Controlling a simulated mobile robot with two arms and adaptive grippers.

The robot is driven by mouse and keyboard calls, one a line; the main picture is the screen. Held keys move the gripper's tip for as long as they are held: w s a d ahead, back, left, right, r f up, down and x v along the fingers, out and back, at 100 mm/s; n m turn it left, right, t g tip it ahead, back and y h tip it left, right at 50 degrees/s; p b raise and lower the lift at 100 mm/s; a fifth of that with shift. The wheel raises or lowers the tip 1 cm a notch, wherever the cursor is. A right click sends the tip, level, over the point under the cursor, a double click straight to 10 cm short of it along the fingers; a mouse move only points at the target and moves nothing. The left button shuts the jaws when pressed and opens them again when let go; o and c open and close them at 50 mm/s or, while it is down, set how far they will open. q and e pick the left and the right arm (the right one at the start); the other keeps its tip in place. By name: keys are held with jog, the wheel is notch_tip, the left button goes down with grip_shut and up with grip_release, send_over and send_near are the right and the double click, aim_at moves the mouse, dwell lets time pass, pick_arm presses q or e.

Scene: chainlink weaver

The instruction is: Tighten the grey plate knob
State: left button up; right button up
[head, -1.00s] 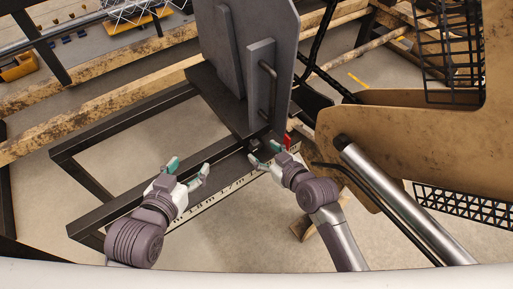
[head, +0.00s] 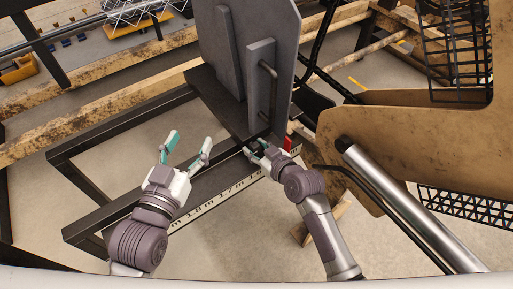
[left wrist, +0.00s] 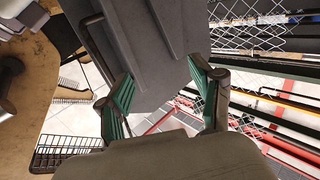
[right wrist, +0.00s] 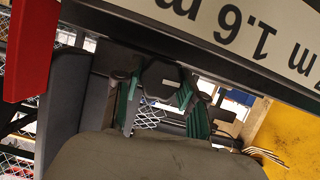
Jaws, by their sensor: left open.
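The grey plate (head: 222,55) stands upright on a dark frame in the head view, with a bar handle (head: 268,88) on its block. It also shows in the left wrist view (left wrist: 140,40). A dark six-sided knob (right wrist: 160,76) shows in the right wrist view, below the frame's beam. My right gripper (head: 260,149) is at the beam near the plate's foot, with its green-padded fingers on either side of the knob; I cannot tell whether they touch it. My left gripper (head: 190,140) is open and empty, left of the plate's foot and apart from it.
A white measuring scale (head: 210,198) runs along the frame's beam. A red part (head: 288,143) sits close to my right gripper. A large tan arm (head: 390,130) with a metal cylinder (head: 405,205) stands at the right. The frame's left opening is clear.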

jog(key=c, duration=0.4)
jog(key=shift+c, duration=0.2)
